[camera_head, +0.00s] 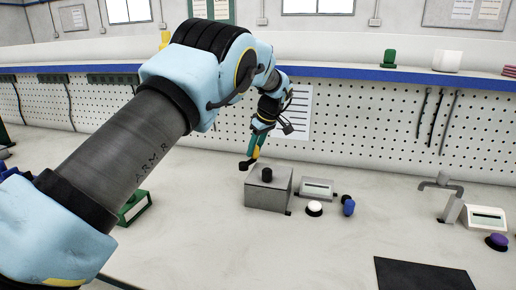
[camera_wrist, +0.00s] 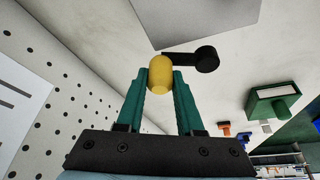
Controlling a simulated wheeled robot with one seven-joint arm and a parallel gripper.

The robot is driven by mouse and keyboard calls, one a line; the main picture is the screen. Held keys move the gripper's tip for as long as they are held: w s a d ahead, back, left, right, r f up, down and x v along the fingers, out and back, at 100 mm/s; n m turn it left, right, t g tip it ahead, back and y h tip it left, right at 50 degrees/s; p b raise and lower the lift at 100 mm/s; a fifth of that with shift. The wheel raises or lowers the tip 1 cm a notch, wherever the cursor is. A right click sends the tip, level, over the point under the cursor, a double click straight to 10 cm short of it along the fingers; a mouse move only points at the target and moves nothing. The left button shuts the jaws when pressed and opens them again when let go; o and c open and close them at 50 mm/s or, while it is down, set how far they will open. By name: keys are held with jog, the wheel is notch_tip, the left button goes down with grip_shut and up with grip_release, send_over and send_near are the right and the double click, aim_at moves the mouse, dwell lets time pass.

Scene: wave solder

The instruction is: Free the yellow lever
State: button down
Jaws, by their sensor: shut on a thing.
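The yellow lever (camera_wrist: 160,72) shows in the wrist view as a rounded yellow grip with a black arm ending in a round black end (camera_wrist: 206,59). My gripper (camera_wrist: 160,82) is shut on the yellow grip, with a teal finger on each side. In the head view my gripper (camera_head: 254,150) is beside and above the grey box (camera_head: 268,193), and a little of the yellow lever (camera_head: 256,153) shows below the fingers. A black knob (camera_head: 267,174) stands on the box. How the lever joins the box is not clear.
Right of the box are a small display unit (camera_head: 318,187), a white button (camera_head: 314,208) and a blue knob (camera_head: 348,207). A green box (camera_head: 132,208) stands at the left, partly behind my arm. The pegboard (camera_head: 360,115) rises behind. The front middle of the bench is clear.

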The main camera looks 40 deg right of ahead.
jog(key=shift+w+a+n+y+p, duration=0.2)
jog(key=shift+w+n+y+p, duration=0.4)
jog(key=shift+n, duration=0.8)
jog(key=shift+w, duration=0.15)
jog(key=c, duration=0.5)
grip_release()
jog(key=shift+c, duration=0.2)
jog(key=shift+r, duration=0.1)
jog(key=b+v, duration=0.1)
jog(key=v, duration=0.9)
jog(key=shift+r+b, duration=0.35)
